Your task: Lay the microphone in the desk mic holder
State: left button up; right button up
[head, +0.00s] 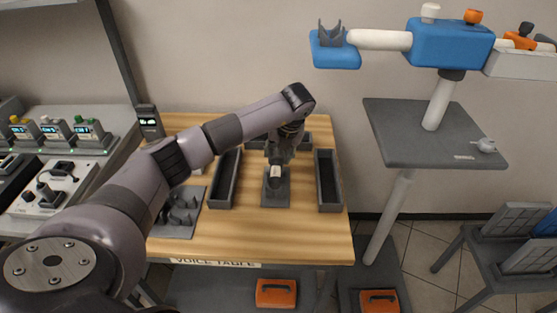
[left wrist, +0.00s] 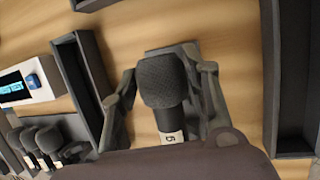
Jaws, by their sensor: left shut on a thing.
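A microphone (left wrist: 162,80) with a dark mesh head and a band marked 5 is between the fingers of my left gripper (head: 280,156), which is shut on it. In the head view the gripper hides most of the microphone; a pale part (head: 276,171) shows below the fingers. The desk mic holder (head: 275,196) is a dark grey piece on the wooden table, directly below the gripper. Part of its grey base (left wrist: 187,49) shows behind the mesh head in the left wrist view. I cannot tell whether the microphone touches the holder. My right gripper is out of view.
Dark trays stand left (head: 224,182) and right (head: 329,182) of the holder, with another bin behind. A grey rack (head: 178,212) with several microphones sits at the table's left. A grey stand (head: 430,135) with a blue and white arm rises at right.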

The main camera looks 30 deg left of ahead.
aim_at(278, 161)
pick_arm(q)
notch_tip(278, 161, down, 3)
jog(key=shift+s, duration=0.1)
jog(key=shift+f, duration=0.1)
jog(key=shift+f, duration=0.15)
jog(key=o, duration=1.4)
jog(key=shift+o, duration=0.2)
